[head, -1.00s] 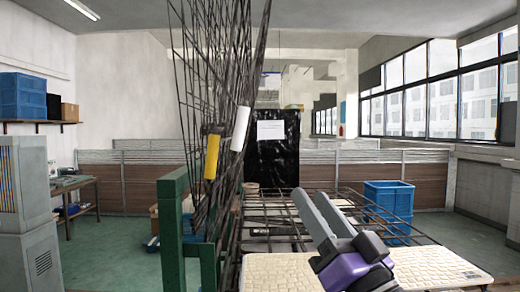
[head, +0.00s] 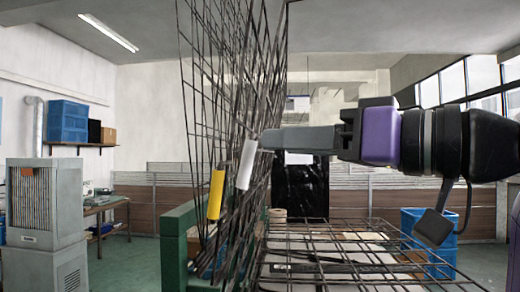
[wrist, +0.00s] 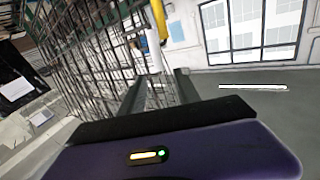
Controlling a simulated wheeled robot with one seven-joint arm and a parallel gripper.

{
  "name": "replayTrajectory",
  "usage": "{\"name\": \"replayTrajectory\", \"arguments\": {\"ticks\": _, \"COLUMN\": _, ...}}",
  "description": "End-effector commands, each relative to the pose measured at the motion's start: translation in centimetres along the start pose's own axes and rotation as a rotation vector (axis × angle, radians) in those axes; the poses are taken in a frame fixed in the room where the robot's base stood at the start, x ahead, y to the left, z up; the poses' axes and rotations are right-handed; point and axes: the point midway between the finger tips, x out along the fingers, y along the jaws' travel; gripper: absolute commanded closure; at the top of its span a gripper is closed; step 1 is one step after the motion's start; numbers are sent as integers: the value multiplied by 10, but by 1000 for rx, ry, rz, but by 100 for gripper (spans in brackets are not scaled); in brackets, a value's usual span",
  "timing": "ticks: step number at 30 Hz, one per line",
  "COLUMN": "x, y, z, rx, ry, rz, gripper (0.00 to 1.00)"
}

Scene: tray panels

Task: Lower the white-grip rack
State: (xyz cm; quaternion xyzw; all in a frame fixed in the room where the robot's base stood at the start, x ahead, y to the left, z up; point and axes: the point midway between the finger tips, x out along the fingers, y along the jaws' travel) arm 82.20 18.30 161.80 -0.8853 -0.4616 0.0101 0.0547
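The white grip (head: 246,163) is a short white sleeve on an upright dark wire rack (head: 262,85), which leans slightly. A yellow grip (head: 216,195) is on a wire rack just left of it. My gripper (head: 268,139) reaches in from the right, its fingertips at the upper end of the white grip. In the wrist view the two fingers (wrist: 160,72) are apart, and the white grip (wrist: 154,52) shows between them near the tips. I cannot tell whether they touch it. The yellow grip (wrist: 160,18) is beyond it.
A green post frame (head: 178,235) stands at the racks' base. Another wire rack (head: 345,240) lies flat to the right, below my arm. A blue crate (head: 428,240) is behind it. A grey cabinet (head: 45,205) stands far left, with open floor between.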

Motion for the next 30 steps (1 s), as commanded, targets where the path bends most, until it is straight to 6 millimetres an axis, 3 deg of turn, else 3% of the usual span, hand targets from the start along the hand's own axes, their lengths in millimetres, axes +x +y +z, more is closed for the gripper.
{"name": "replayTrajectory", "arguments": {"ticks": 5, "x": 8, "y": 0, "z": 8, "rx": 11, "ry": -38, "rz": 3, "gripper": 61}}
{"name": "replayTrajectory", "arguments": {"ticks": 18, "x": 68, "y": 1, "z": 9, "rx": 12, "ry": -35, "rz": 4, "gripper": 61}}
{"name": "replayTrajectory", "arguments": {"ticks": 30, "x": 78, "y": 2, "z": 11, "rx": 10, "ry": -32, "rz": 5, "gripper": 61}}
